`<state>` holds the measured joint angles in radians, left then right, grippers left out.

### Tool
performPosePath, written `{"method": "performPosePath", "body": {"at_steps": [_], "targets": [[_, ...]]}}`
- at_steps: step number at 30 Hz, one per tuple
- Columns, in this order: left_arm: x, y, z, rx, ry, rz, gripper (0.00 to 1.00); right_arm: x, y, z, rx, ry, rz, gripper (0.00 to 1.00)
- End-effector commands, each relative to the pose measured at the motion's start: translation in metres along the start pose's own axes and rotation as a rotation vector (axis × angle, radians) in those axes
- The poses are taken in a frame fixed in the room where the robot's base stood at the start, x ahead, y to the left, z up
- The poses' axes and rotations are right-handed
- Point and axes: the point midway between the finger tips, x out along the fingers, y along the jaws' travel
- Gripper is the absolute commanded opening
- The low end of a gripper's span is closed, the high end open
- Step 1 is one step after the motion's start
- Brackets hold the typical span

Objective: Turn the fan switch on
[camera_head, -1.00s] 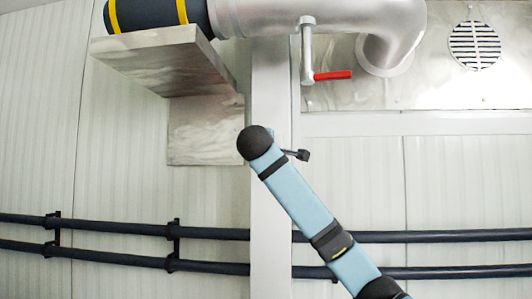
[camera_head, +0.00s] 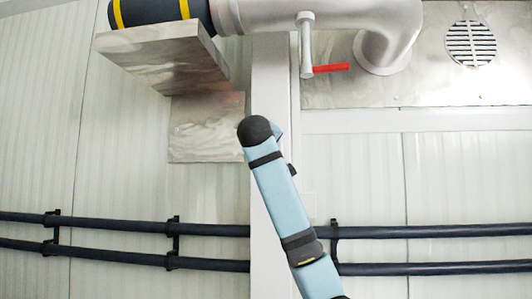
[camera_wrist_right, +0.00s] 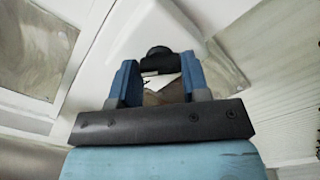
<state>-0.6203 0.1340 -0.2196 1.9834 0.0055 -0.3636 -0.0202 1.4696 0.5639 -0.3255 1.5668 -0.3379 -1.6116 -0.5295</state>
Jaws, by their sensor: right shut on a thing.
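My right gripper (camera_wrist_right: 158,74) shows in the right wrist view with its two blue fingers on either side of a dark piece. This black, rounded piece (camera_wrist_right: 158,56) sits at the fingertips against a white surface and looks like the fan switch. The gripper is shut on it. A white patch and a brownish part show between the fingers, partly hidden by the gripper's dark base. Which way the switch is turned cannot be told. In the head view my right arm hides the gripper and the switch. My left gripper is not in view.
In the head view a silver pipe with a red-handled valve (camera_head: 331,69) runs above the arm. A round vent grille (camera_head: 471,44) is at the upper right. A metal bracket (camera_head: 165,57) juts out at the upper left. Dark horizontal pipes (camera_head: 110,226) run along the lower wall.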

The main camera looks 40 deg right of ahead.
Motion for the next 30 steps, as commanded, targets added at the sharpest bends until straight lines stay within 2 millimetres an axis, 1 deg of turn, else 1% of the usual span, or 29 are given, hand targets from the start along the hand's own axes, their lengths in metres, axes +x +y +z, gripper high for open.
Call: {"method": "performPosePath", "body": {"at_steps": [1,4,18,24,30], "targets": [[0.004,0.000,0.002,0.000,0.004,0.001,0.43,-0.001,-0.005,0.001,0.045,0.000,-0.005,0.19],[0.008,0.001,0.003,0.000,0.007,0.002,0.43,-0.001,-0.005,0.001,0.140,0.000,-0.005,0.19],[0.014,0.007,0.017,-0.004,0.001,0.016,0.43,0.000,-0.004,0.000,0.579,-0.002,-0.005,0.19],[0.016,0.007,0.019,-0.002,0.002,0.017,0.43,0.000,-0.004,0.000,0.733,-0.003,-0.005,0.19],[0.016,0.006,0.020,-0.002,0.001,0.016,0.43,0.000,-0.003,0.001,0.844,-0.004,-0.004,0.19]]}}
